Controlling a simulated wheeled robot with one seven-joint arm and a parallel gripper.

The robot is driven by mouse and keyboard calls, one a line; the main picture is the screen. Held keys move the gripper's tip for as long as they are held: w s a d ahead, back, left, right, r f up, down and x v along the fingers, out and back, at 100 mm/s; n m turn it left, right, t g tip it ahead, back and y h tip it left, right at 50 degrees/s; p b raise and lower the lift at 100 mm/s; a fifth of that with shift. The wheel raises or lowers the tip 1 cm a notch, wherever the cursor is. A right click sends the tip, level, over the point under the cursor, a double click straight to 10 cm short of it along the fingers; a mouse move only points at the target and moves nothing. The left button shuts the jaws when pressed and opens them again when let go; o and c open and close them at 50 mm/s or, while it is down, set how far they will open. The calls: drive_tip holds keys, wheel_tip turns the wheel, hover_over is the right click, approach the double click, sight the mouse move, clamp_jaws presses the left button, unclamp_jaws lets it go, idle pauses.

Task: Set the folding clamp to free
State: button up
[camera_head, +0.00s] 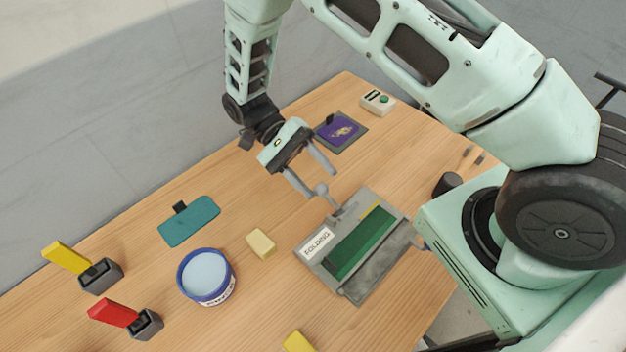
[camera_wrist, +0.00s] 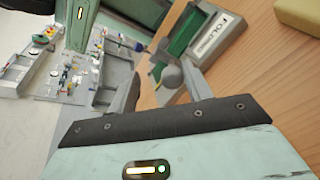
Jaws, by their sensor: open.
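The folding clamp is a grey frame (camera_head: 352,292) labelled FOLDING, with a green panel (camera_head: 362,243) and a thin yellow strip along its edge. A grey lever with a ball knob (camera_head: 321,188) stands up at its far side. My gripper (camera_head: 324,183) is open, its two fingers reaching down at the knob. In the wrist view the knob (camera_wrist: 172,77) shows between the fingers, closer to the right one; I cannot tell whether they touch. The clamp's label (camera_wrist: 208,38) and green panel also show there. The lever's foot is partly hidden.
A yellow block (camera_head: 261,244) and a blue round tin (camera_head: 206,278) lie left of the clamp. A teal plate (camera_head: 189,222), a purple pad (camera_head: 341,132) and a white box with a green button (camera_head: 378,102) are farther off. Red and yellow levers (camera_head: 113,312) stand at left.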

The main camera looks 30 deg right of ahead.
wheel_tip(320, 180, up, 8)
drive_tip(key=b, duration=0.1)
drive_tip(key=shift+f+b, duration=0.15)
drive_tip(key=shift+b, duration=0.25)
